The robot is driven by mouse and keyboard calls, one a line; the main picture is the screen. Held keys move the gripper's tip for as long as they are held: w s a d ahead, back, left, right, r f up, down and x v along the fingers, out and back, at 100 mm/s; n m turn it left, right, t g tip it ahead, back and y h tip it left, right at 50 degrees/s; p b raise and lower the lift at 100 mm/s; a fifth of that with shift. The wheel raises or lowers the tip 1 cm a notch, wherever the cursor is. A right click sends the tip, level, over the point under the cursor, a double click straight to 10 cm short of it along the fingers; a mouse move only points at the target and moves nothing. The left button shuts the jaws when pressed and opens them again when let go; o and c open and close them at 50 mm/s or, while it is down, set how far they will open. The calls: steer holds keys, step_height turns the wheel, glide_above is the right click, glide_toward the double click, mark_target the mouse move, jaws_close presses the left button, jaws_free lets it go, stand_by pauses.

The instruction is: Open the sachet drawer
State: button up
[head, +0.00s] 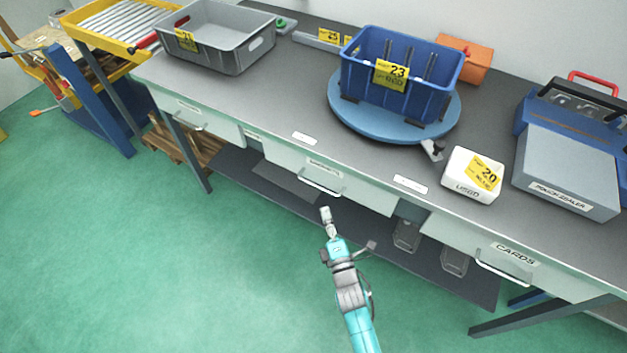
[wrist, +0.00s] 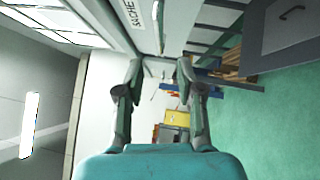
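The sachet drawer (head: 345,190) is the middle one of the drawers under the bench. Its front looks flush, and it has a bar handle (head: 320,187). Its label is too small to read in the head view, but the wrist view shows a front (wrist: 112,12) lettered "SACHE", partly cut off. My gripper (head: 326,215) is just in front of and below the handle, apart from it as far as I can see. In the wrist view my gripper (wrist: 160,66) has its two fingers spread with nothing between them. The handle (wrist: 157,22) appears beyond the fingertips.
A left drawer (head: 215,125) and a "CARDS" drawer (head: 525,270) flank it. On the bench (head: 290,100) stand a grey crate (head: 225,55), a blue bin (head: 425,100) on a round turntable (head: 350,125), and a white box (head: 458,175). The green floor in front is clear.

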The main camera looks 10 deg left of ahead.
mark_target(317, 186)
steer(key=x, duration=1)
steer(key=shift+w, duration=0.15)
jaws_close()
